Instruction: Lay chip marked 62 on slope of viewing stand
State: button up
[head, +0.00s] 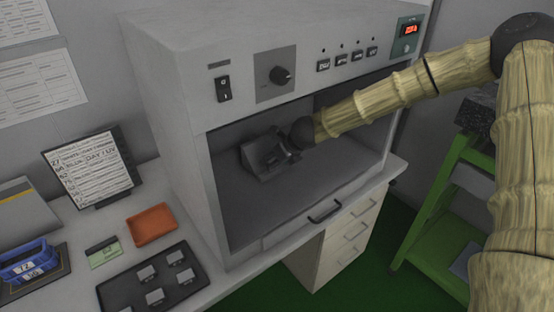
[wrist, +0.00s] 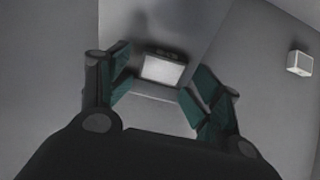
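The viewing stand (head: 256,158) is a grey wedge on the floor inside the open test cabinet. My gripper (head: 286,160) reaches into the cabinet and is right at the stand, partly covering it. In the wrist view my gripper (wrist: 160,78) has its teal-padded fingers spread apart. A pale, flat rectangular chip (wrist: 162,71) lies between and beyond the fingertips, with visible gaps on both sides. It appears to rest on the stand's sloped face, its edge near a dark strip. No number on it is legible, so I cannot tell whether it is 62.
The cabinet (head: 180,110) surrounds my gripper with side walls and a roof. On the bench at left are a dark tray (head: 190,289) with several small chips, an orange tray (head: 152,225), a list board (head: 92,166) and a blue device (head: 28,262). A small white box (wrist: 299,63) shows in the wrist view.

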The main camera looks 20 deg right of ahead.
jog(key=shift+s+d+f, duration=0.2)
jog(key=shift+d, duration=0.05)
jog(key=shift+r, duration=0.2)
jog(key=shift+s+d+r, duration=0.1)
jog(key=shift+s+r, duration=0.15)
jog(key=shift+r, duration=0.3)
jog(key=v, duration=1)
jog(key=shift+s+r, duration=0.15)
jog(key=shift+d, duration=0.1)
dwell(0.3)
